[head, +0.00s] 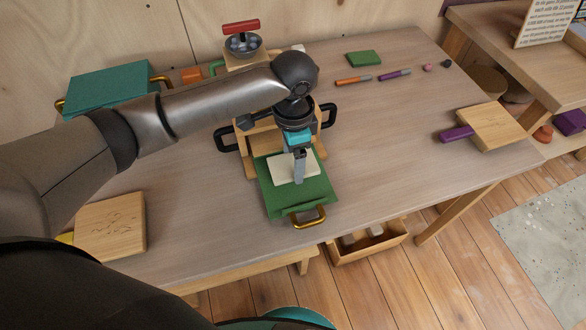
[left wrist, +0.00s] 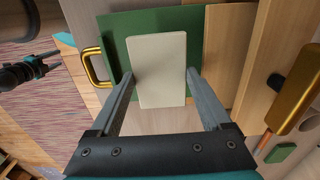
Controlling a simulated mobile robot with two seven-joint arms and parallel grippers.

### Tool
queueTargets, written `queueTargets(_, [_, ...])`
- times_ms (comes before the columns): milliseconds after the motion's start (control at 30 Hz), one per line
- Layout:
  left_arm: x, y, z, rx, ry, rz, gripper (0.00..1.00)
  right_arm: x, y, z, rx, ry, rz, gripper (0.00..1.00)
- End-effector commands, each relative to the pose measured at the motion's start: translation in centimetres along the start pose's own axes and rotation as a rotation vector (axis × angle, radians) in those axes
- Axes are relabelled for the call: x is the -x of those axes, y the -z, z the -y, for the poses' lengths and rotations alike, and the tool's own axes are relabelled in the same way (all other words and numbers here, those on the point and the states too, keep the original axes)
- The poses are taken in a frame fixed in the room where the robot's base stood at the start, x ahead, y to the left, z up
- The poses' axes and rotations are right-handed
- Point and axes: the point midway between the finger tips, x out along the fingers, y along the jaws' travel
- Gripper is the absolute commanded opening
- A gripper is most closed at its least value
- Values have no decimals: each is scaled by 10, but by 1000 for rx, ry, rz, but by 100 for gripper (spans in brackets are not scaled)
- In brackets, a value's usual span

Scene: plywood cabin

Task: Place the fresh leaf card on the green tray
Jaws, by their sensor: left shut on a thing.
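A plain cream card (head: 283,167) is over the green tray (head: 309,196), which has a brass handle at its near side. My left gripper (head: 299,168) points down at the card. In the left wrist view the card (left wrist: 160,40) lies between the two fingers of my left gripper (left wrist: 160,75), which are shut on its long sides. The green tray (left wrist: 118,42) shows beneath and beside it. No leaf mark shows on the card. I cannot tell whether the card touches the tray.
A wooden stand with black handles (head: 222,137) is behind the tray. A teal case (head: 110,87), a wooden block (head: 112,226), a purple-handled board (head: 497,127), markers (head: 353,80) and a green pad (head: 363,58) lie around.

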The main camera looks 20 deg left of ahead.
Motion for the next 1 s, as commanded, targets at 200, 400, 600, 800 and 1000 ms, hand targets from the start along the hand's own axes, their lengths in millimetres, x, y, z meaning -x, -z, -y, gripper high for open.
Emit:
queueTargets(200, [-34, 0, -1, 0, -1, 2, 26, -12, -1, 1, 1, 1, -1, 57])
queueTargets(400, [-38, 0, 0, 0, 0, 1, 26, -12, 0, 1, 1, 1, -1, 57])
queueTargets(600, [-40, 0, -1, 0, -1, 1, 26, -11, 0, 2, 2, 2, -1, 57])
queueTargets(800, [-41, 0, 0, -1, 0, 0, 99, -11, 0, 4, 1, 5, -1, 57])
queueTargets(1000, [-41, 0, 0, 0, 0, 0, 100, -11, 0, 4, 1, 5, -2, 57])
